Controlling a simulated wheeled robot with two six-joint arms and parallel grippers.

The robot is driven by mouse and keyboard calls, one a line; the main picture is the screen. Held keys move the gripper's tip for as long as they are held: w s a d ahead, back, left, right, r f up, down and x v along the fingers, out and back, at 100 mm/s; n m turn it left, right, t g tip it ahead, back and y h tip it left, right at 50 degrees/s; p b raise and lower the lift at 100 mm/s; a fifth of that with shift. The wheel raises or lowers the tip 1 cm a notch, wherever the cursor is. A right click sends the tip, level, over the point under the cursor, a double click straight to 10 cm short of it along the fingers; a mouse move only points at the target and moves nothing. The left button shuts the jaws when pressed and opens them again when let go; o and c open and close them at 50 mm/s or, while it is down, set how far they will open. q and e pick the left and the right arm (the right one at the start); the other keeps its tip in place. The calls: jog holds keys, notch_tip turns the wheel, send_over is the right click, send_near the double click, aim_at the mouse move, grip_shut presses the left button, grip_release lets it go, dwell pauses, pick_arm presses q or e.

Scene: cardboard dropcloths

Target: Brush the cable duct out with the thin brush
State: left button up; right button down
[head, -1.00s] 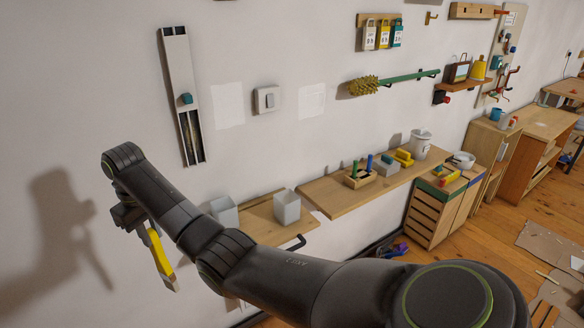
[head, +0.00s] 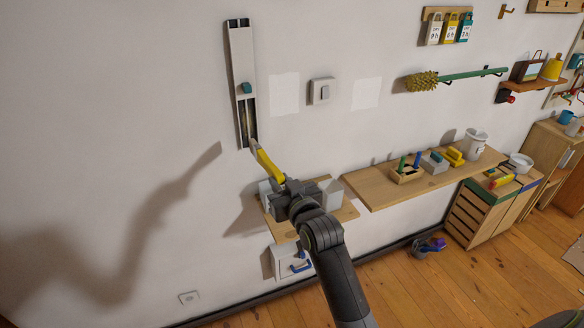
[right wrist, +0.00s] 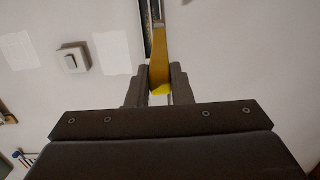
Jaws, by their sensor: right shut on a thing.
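The cable duct (head: 241,60) is a tall, narrow, pale channel fixed upright on the wall. A teal knob (head: 246,88) sits partway down it, and its lower part is open and dark inside. My right gripper (head: 283,187) is shut on the yellow handle of the thin brush (head: 266,163). The brush points up and left, with its tip at the lower end of the duct. Whether the bristles touch the inside I cannot tell. In the right wrist view the brush (right wrist: 160,50) runs from between my fingers (right wrist: 160,88) up to the duct (right wrist: 148,18). My left gripper is not in view.
A light switch (head: 322,91) and pale wall patches are right of the duct. A small wooden shelf (head: 345,212) with grey containers is behind my right gripper. A longer shelf (head: 380,192) holds a wooden block with tools. A yellow duster (head: 422,81) hangs on the wall.

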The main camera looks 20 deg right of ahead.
aim_at(265, 162)
jog(key=s+d+r+t, duration=0.1)
jog(key=s+r, duration=0.2)
jog(key=r, duration=0.1)
jog(key=w+b, duration=0.5)
jog(key=w, duration=0.9)
jog(key=shift+w+h, duration=0.3)
jog(key=shift+w, duration=0.1)
jog(key=shift+w+a+f+b, duration=0.1)
jog(key=shift+w+b, duration=0.25)
jog(key=shift+b, duration=0.05)
jog(key=shift+p, duration=0.4)
dwell(0.5)
